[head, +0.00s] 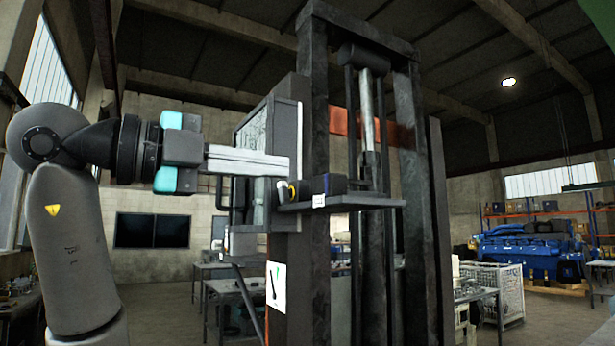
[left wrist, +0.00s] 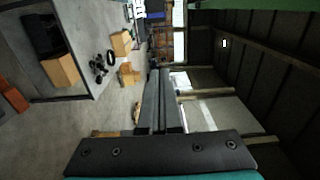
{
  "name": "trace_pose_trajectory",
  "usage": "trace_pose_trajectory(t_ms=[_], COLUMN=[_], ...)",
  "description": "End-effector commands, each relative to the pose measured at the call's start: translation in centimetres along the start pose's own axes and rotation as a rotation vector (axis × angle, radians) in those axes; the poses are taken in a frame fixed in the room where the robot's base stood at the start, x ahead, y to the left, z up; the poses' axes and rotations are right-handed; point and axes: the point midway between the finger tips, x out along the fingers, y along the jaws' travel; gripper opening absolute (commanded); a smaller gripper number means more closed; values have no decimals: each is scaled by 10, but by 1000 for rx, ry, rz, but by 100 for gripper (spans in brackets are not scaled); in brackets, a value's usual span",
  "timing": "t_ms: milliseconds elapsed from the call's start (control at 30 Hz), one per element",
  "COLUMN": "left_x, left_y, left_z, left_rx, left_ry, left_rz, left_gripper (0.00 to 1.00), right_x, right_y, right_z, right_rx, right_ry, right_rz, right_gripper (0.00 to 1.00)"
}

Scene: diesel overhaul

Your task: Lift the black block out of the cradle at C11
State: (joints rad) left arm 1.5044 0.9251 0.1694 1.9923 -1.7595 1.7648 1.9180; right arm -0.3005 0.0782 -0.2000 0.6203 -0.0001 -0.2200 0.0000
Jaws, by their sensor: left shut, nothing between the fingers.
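My left gripper (head: 287,166) comes in from the left in the head view, level, with its long pale fingers shut and nothing between them. Its tips are at the near edge of the dark press-like frame, by a small shelf (head: 350,200). A dark block (head: 322,184) sits on this shelf, just right of and slightly below the fingertips. Contact between them cannot be told. A small white label (head: 318,201) is on the shelf edge; its text is too small to read. No cradle can be made out clearly. In the left wrist view the shut fingers (left wrist: 158,75) point into the room. My right gripper is not in view.
The tall dark frame (head: 315,120) with upright posts stands right beside the fingers. A flat panel (head: 268,125) is behind them. A blue engine (head: 530,252) stands at the far right. The left wrist view shows a table with cardboard boxes (left wrist: 60,70).

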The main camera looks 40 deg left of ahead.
Motion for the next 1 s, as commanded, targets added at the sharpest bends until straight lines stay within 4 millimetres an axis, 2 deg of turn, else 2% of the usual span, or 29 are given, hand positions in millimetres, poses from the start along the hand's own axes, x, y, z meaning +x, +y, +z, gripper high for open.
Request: trace_pose_trajectory(t_ms=[167,567,600,700,833,1000], left_x=[20,103,103,105,108,109], left_y=[0,0,-1,0,0,1], left_z=[-1,-1,10,24,35,39], left_rx=[-3,-3,-8,-7,-4,-2], left_ry=[3,5,-1,-1,0,0], left_rz=[6,6,5,4,3,2], left_gripper=[0,0,0,0,0,0], right_x=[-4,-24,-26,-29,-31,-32], right_y=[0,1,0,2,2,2], right_z=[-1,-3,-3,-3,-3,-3], right_rx=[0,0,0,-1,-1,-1], right_ry=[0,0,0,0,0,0], right_rz=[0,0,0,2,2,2], right_gripper=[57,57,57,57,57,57])
